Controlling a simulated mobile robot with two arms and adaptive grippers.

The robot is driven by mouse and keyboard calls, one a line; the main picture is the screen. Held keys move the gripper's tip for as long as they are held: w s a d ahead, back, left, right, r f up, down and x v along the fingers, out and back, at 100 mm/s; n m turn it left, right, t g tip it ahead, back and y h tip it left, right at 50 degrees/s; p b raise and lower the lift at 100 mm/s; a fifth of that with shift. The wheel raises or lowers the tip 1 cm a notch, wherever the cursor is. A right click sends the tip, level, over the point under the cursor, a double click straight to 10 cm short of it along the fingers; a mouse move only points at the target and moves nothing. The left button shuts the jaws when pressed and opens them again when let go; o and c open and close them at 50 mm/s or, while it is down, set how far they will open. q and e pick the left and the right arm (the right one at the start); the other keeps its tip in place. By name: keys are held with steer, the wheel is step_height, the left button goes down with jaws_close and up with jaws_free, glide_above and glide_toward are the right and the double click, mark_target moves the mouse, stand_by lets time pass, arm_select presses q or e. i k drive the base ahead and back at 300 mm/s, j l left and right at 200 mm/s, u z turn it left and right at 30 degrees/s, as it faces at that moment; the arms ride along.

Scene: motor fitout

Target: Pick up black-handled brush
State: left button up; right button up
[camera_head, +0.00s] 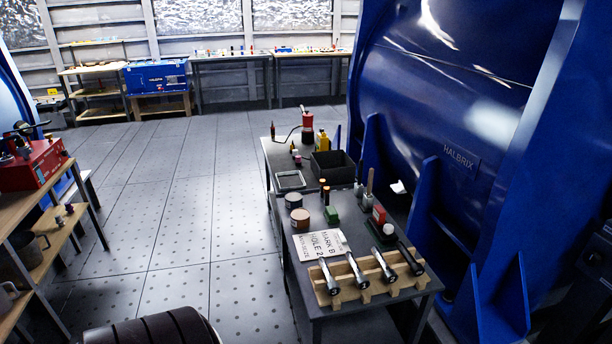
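I cannot single out the black-handled brush for certain at this size. Several tools with shiny metal bodies and dark ends lie side by side across a wooden rack (347,294) at the near end of the dark workbench (408,303). A thin upright tool (369,184) stands near the bench's right edge, beside a small dark upright item (357,187); their kinds are unclear. Neither of my grippers shows in the head view.
A lettered white sheet (316,245), round tins (300,219), a green block (332,215) and a black bin (332,165) crowd the bench. A big blue machine (440,110) borders its right side. Open floor (200,235) lies left, then a wooden shelf unit (47,257).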

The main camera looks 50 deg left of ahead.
mark_target(360, 177)
steer(key=u, duration=1.4)
